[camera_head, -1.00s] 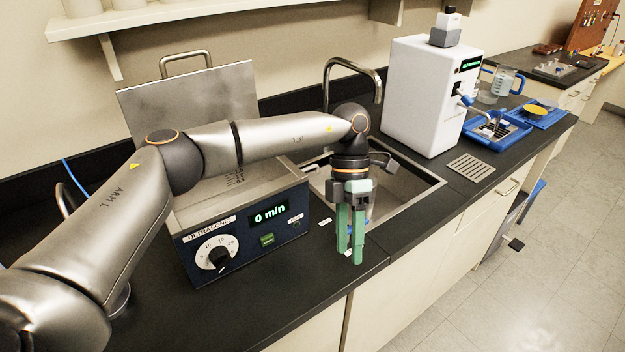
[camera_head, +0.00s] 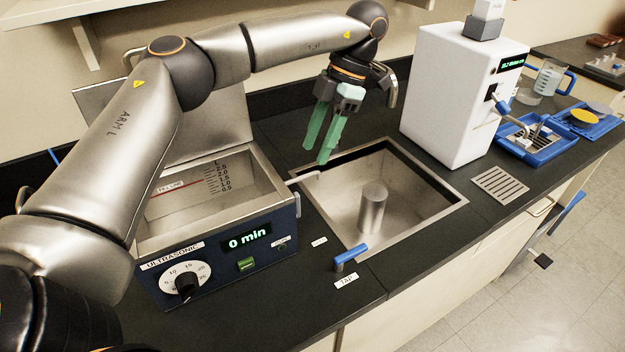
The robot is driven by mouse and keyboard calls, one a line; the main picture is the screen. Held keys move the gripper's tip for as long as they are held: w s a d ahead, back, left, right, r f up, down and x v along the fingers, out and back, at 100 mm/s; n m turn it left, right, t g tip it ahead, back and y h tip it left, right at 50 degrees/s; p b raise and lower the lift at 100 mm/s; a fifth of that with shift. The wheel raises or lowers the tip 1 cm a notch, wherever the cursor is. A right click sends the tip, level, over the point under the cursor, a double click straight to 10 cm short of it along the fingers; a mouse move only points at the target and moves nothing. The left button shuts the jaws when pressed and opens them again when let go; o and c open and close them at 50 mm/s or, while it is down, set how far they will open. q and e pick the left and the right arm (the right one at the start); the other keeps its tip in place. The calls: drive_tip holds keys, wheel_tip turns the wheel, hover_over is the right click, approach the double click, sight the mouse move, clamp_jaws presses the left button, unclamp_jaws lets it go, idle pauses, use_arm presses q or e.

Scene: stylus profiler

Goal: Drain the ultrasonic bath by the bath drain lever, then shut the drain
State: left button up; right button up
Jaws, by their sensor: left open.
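The ultrasonic bath (camera_head: 222,262) is a dark blue box with a steel tank, its lid raised behind. Its display reads 0 min, above a dial and a green button. The tank shows a red line and a scale; I cannot tell the liquid level. A thin pale rod or spout (camera_head: 303,178) reaches from the bath's right side towards the sink; I cannot tell whether it is the drain lever. My left gripper (camera_head: 317,154) has green fingers, open and empty, pointing down above the sink's back left corner near the rod's end. My right gripper is out of view.
The sink (camera_head: 416,215) holds a metal cylinder (camera_head: 372,208). A blue-handled lever (camera_head: 350,253) stands at its front left, by a label reading TAP. A white instrument (camera_head: 452,95) and blue trays (camera_head: 535,140) stand to the right. The front counter is clear.

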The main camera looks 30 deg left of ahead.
sight(297, 193)
use_arm(q)
drive_tip(key=b+x, duration=0.1)
drive_tip(key=x, duration=0.5)
drive_tip(key=b+x, duration=0.2)
drive_tip(key=x, duration=0.4)
drive_tip(key=shift+s+a+f, duration=0.1)
drive_tip(key=shift+s, duration=0.2)
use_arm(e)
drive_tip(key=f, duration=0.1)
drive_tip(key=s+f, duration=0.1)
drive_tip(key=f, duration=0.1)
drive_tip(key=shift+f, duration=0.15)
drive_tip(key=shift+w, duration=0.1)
use_arm(q)
clamp_jaws()
